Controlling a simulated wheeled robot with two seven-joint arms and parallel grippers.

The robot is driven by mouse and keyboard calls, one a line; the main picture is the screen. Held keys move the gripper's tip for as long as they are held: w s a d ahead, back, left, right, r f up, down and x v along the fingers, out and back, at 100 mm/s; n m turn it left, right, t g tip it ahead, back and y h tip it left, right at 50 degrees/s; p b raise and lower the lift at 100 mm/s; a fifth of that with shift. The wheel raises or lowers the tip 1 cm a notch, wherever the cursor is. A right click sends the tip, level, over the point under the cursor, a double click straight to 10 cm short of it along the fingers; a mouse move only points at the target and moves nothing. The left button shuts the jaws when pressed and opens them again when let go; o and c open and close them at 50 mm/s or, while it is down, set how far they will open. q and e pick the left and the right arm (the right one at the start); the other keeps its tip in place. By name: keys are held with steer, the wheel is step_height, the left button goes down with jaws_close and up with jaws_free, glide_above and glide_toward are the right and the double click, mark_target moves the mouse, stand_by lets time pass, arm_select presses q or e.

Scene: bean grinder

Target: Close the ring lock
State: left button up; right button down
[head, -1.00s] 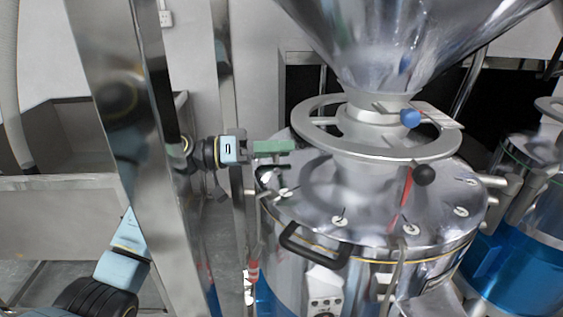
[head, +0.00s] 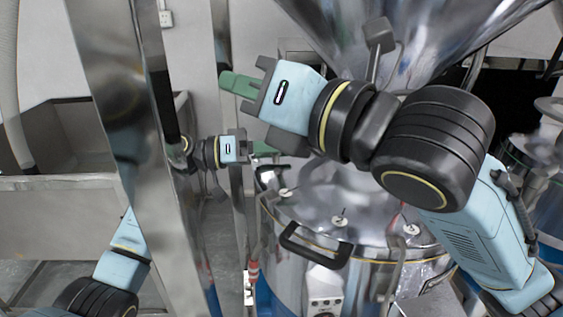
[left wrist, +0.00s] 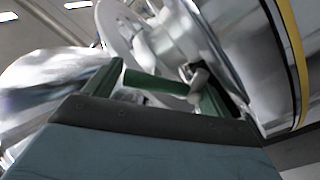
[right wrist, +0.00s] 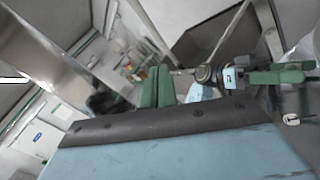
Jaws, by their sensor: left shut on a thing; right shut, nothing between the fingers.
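The grinder's metal lid (head: 318,200) stands below a large steel funnel. The flat ring around the funnel's neck is hidden behind my right arm in the head view; part of a pale ring (left wrist: 118,35) shows in the left wrist view. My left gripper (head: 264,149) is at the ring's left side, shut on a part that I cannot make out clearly. It also shows in the right wrist view (right wrist: 275,76). My right gripper (head: 238,86) is shut and empty, held above and nearer than the left one, pointing left. Its green fingers (right wrist: 157,88) lie close together.
A black lid handle (head: 316,250) sticks out at the front of the grinder. A shiny steel post (head: 122,90) stands close on the left. A grey sink (head: 60,135) is behind it. The steel funnel (head: 430,40) overhangs my right arm.

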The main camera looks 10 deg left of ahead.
arm_select(q)
steer(key=shift+f, duration=0.1)
arm_select(e)
steer(key=w+d+f+t+h, duration=0.1)
steer(key=f+h, duration=0.3)
steer(key=w+d+f+t+h, duration=0.1)
steer(key=w+d+f+h, duration=0.1)
steer(key=f+h, duration=0.2)
steer(key=w+d+f+m+t+h, duration=0.1)
steer(key=w+f+h, duration=0.1)
steer(key=f+h, duration=0.2)
steer(key=shift+d+f, duration=0.2)
steer(key=shift+f, duration=0.35)
steer(key=shift+d+f, duration=0.15)
steer(key=shift+f, duration=0.35)
steer(key=x, duration=0.9)
steer(key=shift+w+d+f, duration=0.1)
steer(key=shift+w+f, duration=0.05)
steer(key=shift+w, duration=0.25)
